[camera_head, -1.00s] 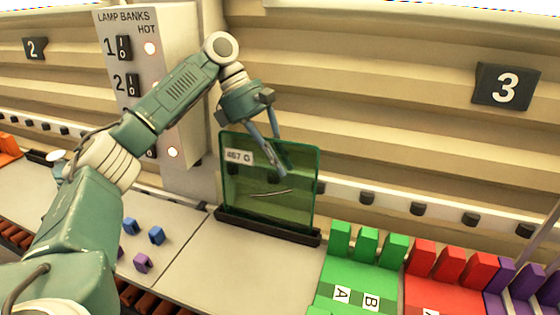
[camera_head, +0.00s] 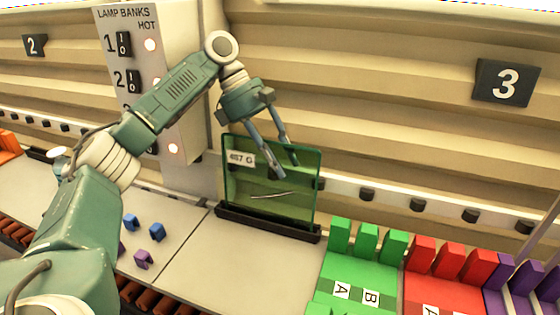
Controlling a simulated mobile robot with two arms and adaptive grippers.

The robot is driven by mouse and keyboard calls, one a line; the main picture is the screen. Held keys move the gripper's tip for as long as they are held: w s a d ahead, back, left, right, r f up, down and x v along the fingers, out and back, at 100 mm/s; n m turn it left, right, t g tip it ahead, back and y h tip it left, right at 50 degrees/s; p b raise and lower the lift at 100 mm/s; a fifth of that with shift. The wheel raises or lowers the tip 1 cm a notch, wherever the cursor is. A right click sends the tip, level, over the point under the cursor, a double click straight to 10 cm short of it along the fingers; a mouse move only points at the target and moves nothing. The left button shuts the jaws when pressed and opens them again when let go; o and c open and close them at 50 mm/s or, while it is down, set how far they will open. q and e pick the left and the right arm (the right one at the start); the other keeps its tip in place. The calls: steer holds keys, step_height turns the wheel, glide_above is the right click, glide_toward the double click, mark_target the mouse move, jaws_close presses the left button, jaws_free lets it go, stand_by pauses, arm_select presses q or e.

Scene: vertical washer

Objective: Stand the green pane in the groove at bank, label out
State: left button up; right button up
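The green pane (camera_head: 265,196) stands upright in the groove of a dark bar (camera_head: 266,225) on the bench. Its white label, reading about "457 G" (camera_head: 240,159), faces me at the pane's upper left. My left gripper (camera_head: 289,170) is at the pane's top edge, its two fingers spread apart. One finger overlaps the pane's face in the picture; whether the other is behind the glass or touches it is hard to tell. My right gripper is out of view.
A lamp banks panel (camera_head: 155,80) stands behind my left arm. Small blue and purple clips (camera_head: 143,259) lie on the bench at left. Green blocks (camera_head: 367,241), red blocks (camera_head: 452,265) and purple blocks stand at right. A number 3 sign (camera_head: 507,84) hangs on the wall.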

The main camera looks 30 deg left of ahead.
arm_select(q)
steer(key=shift+f, duration=0.3)
step_height(320, 180, up, 10)
steer(key=shift+r, duration=0.25)
stand_by(0.5)
stand_by(0.4)
